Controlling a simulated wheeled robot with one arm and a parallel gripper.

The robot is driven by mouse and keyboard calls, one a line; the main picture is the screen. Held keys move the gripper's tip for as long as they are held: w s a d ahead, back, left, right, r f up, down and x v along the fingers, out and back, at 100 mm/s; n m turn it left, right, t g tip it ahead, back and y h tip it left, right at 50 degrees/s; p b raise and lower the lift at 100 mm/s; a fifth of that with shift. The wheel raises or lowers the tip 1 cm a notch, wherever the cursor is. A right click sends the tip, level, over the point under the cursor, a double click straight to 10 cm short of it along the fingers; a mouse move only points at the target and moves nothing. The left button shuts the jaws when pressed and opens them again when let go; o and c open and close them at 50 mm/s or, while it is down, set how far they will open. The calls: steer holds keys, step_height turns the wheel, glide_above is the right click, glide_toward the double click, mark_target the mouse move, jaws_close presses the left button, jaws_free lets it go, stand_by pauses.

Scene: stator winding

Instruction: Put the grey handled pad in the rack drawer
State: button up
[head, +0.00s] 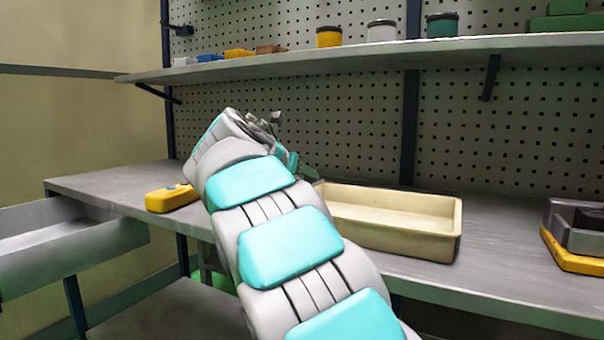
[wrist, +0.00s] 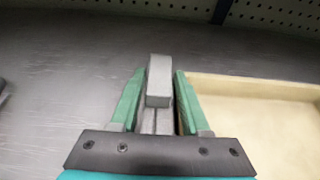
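My gripper (wrist: 159,88) shows in the wrist view with its two green fingers shut on a small grey block, the grey handled pad (wrist: 158,80). The pad sticks out a little past the fingertips; its lower part is hidden between the fingers. In the head view my arm hides most of my gripper, which is above the back of the bench, left of the cream tray. An open grey drawer (head: 75,250) is at the far left of the head view, lower than the bench top; no object shows in the part of it I see.
The cream tray (head: 452,240) on the bench (head: 500,290) looks empty. A yellow case (head: 170,198) lies at the bench's left end. Grey and yellow parts (head: 575,245) stand at the right edge. A shelf (head: 380,57) with jars and small blocks hangs above the bench.

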steer(key=shift+o, duration=1.3)
